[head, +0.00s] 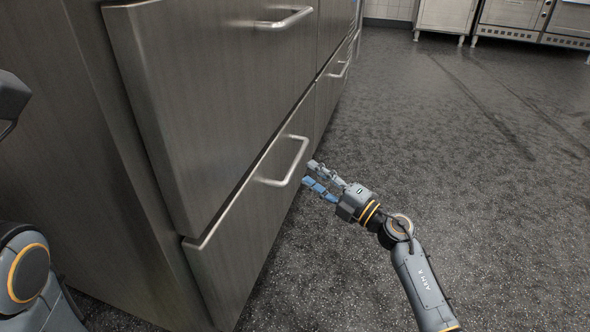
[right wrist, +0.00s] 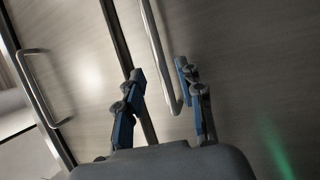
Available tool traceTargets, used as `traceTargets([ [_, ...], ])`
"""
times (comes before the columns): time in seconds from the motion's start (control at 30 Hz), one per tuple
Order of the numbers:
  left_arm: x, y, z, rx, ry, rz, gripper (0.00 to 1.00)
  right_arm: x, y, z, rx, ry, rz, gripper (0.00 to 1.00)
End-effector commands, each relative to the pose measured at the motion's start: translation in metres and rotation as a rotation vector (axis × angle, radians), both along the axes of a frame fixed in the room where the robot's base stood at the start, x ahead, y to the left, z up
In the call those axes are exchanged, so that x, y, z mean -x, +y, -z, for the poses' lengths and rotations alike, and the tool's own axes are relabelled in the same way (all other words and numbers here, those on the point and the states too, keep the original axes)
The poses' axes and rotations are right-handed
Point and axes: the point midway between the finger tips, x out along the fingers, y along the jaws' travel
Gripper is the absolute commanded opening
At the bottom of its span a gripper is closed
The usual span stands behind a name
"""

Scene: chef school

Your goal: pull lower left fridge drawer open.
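The lower left fridge drawer (head: 240,240) is a brushed-steel front below a larger upper front. Its bar handle (head: 300,158) stands out near the top edge. My right gripper (head: 309,173) is just to the right of this handle in the head view, fingers pointing at it. In the right wrist view the gripper (right wrist: 158,82) is open, and the handle (right wrist: 155,45) runs into the gap between its two blue-padded fingers. I cannot tell whether either finger touches the bar. My left gripper is not in view; only parts of my left arm show at the left edge.
The upper left front (head: 215,90) has its own handle (head: 284,20). Another lower drawer with a handle (head: 341,68) lies farther along. The dark speckled floor (head: 480,180) is clear to the right. Steel kitchen units (head: 510,15) stand at the far back.

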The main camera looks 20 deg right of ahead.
Motion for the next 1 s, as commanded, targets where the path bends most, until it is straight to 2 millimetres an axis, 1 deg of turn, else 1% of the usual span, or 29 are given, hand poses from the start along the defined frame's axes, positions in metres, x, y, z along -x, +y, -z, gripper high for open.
traceTargets([
  [0.03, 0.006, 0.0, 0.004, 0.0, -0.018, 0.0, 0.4, -0.01, 0.006, 0.0, 0.0, -0.005, 0.0, 0.37],
  [0.1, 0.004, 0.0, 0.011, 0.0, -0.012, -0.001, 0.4, -0.021, 0.014, -0.002, -0.001, -0.004, -0.001, 0.37],
  [0.3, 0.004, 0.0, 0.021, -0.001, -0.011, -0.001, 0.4, -0.044, 0.028, -0.007, -0.001, -0.001, 0.001, 0.37],
  [0.5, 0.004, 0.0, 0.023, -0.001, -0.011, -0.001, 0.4, -0.052, 0.034, -0.011, -0.001, -0.001, 0.001, 0.37],
  [0.73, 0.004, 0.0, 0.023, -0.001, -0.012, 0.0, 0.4, -0.052, 0.034, -0.011, -0.001, 0.001, 0.001, 0.37],
  [0.77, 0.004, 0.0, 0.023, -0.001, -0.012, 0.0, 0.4, -0.052, 0.034, -0.011, -0.001, 0.001, 0.001, 0.33],
  [0.8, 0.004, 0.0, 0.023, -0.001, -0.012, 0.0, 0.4, -0.052, 0.034, -0.011, 0.0, 0.0, 0.001, 0.25],
  [0.87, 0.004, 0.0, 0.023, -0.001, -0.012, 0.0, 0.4, -0.052, 0.034, -0.011, 0.0, 0.0, 0.001, 0.13],
  [0.9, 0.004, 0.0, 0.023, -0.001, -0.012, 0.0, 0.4, -0.052, 0.034, -0.011, 0.0, 0.0, 0.001, 0.05],
  [0.93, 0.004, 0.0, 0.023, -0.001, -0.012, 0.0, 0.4, -0.052, 0.034, -0.011, 0.0, 0.0, 0.001, 0.0],
  [1.0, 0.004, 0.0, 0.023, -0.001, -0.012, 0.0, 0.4, -0.052, 0.034, -0.011, 0.0, 0.0, 0.001, 0.0],
])
